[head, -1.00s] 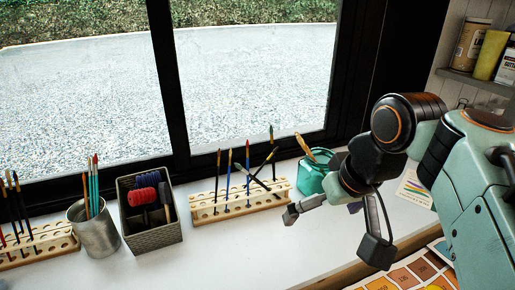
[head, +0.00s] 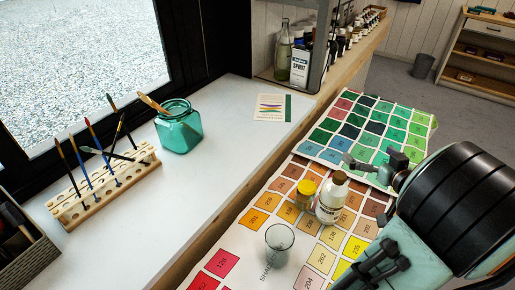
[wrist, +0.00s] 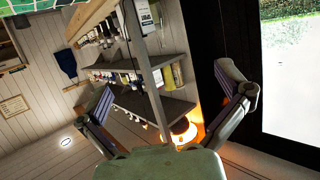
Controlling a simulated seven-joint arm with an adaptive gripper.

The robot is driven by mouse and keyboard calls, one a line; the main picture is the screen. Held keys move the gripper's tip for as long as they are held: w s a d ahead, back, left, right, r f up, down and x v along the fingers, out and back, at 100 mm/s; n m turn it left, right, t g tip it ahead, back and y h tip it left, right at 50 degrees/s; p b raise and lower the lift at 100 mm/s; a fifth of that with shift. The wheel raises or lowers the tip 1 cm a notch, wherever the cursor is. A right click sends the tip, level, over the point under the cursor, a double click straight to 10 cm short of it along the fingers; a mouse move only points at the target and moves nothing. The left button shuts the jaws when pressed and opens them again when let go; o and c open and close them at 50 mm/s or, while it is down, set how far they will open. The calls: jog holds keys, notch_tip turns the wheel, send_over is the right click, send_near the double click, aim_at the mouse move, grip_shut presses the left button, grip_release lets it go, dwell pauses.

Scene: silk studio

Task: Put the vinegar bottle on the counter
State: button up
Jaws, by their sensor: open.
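The bottle does not show in the wrist view.
On the counter are a brush rack (head: 105,185), a teal jar (head: 179,128) and a card (head: 271,107). Its middle is clear. A bottle shelf (head: 345,60) stands behind.

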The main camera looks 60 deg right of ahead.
aim_at(337, 209)
notch_tip(337, 209, down, 23)
jog(key=shift+r, duration=0.1)
jog(key=shift+w+d+f, duration=0.2)
jog(key=shift+w+f, duration=0.05)
jog(key=x, duration=0.6)
jog(key=c, duration=1.1)
